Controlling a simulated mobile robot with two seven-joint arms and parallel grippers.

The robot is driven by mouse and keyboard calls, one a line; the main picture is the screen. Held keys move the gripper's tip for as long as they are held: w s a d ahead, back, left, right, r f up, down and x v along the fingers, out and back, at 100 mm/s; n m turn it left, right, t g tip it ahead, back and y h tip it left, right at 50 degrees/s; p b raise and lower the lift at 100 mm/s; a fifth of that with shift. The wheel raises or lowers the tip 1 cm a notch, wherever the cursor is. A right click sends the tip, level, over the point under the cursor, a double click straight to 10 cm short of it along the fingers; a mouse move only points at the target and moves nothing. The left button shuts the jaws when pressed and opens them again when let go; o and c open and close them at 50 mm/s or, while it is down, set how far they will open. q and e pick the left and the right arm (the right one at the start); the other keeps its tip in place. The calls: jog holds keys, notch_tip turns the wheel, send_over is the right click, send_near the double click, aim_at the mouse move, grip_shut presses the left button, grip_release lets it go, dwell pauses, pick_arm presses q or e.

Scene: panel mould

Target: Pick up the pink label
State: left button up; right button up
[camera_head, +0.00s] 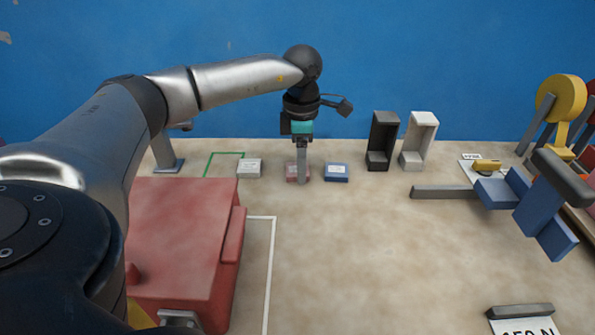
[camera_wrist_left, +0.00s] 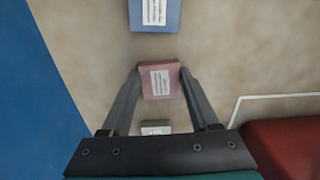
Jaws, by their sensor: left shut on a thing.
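The pink label (camera_head: 291,173) is a small dusty-pink block with a white printed patch on top. It sits on the table between a white-grey label block (camera_head: 249,169) and a blue label block (camera_head: 336,173). My left gripper (camera_head: 302,180) points straight down over it and partly hides it in the head view. In the left wrist view, the pink label (camera_wrist_left: 160,88) sits between the two fingertips, and the gripper (camera_wrist_left: 160,73) is shut on it. I see no clear gap under the label. My right gripper is not in view.
A black holder (camera_head: 383,140) and a white holder (camera_head: 419,140) stand at the back, right of the labels. A large red block (camera_head: 185,240) is at front left. Blue and grey parts (camera_head: 530,205) are at right. The middle of the table is clear.

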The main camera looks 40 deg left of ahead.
pick_arm(q)
jog(key=shift+c, duration=1)
jog(key=shift+r, duration=0.45)
notch_tip(320, 180, up, 9)
jog(key=p, duration=0.3)
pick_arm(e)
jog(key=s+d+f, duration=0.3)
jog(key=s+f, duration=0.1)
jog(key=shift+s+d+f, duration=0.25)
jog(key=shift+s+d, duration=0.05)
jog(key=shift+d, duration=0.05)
